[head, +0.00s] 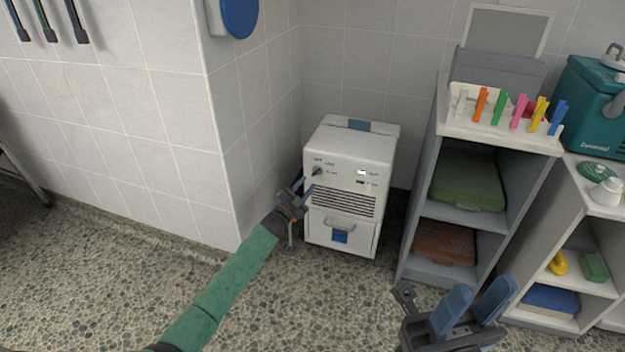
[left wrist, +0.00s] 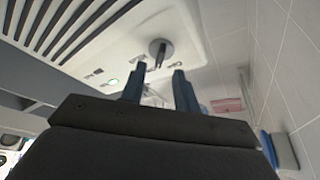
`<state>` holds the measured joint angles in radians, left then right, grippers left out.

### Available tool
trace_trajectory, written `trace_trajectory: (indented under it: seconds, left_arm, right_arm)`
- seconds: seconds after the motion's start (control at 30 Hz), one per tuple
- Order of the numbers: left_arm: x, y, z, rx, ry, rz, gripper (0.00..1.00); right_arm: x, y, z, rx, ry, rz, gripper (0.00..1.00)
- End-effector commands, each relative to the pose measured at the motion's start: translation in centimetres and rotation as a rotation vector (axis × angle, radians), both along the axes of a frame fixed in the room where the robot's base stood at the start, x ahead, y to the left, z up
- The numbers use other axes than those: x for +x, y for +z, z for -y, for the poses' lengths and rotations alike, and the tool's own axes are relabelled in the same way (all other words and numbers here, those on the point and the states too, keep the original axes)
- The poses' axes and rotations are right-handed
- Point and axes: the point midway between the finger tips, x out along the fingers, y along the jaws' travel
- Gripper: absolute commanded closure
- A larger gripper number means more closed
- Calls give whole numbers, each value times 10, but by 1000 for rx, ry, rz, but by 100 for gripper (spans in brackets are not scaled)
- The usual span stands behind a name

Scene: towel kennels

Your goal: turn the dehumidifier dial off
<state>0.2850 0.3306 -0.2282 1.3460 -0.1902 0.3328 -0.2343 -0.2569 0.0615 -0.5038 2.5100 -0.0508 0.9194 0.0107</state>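The white dehumidifier (head: 352,150) stands on the floor in the wall corner. Its grey dial (head: 318,171) is at the upper left of the front panel, beside a small lit display (head: 362,172). The dial (left wrist: 161,50) also shows in the left wrist view, just beyond my fingertips. My left gripper (head: 303,189) is in front of the panel, just below and left of the dial. In the left wrist view its two blue fingers (left wrist: 158,78) are apart with nothing between them. My right gripper (head: 478,305) is at the lower right, its blue fingers apart and empty, far from the dehumidifier.
A grey shelf unit (head: 474,216) stands right of the dehumidifier, with colored clips on top and folded towels inside. A lower white shelf and a teal case (head: 597,108) are farther right. The tiled wall (head: 225,150) juts out close on the left. Pebbled floor is open in front.

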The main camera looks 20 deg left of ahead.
Motion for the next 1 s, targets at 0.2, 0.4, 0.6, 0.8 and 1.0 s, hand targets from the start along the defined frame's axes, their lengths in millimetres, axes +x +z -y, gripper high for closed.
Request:
trace_trajectory:
  seconds: [0.2, 0.4, 0.6, 0.8, 1.0]
  left_arm:
    - [27, 7, 9, 0, 0, 0, 69]
    - [41, 11, 13, 0, 1, -1, 69]
    - [45, 13, 15, 0, 0, -1, 69]
    - [44, 13, 15, 0, 0, -1, 75]
    - [44, 13, 15, 0, 0, -1, 100]
  right_arm:
    - [1, -10, -2, -15, -5, -6, 64]
    - [1, -13, -3, -23, -7, -8, 64]
    - [1, -14, -4, -26, -8, -11, 64]
    - [1, -14, -4, -26, -8, -11, 64]
    - [1, -14, -3, -25, -8, -10, 64]
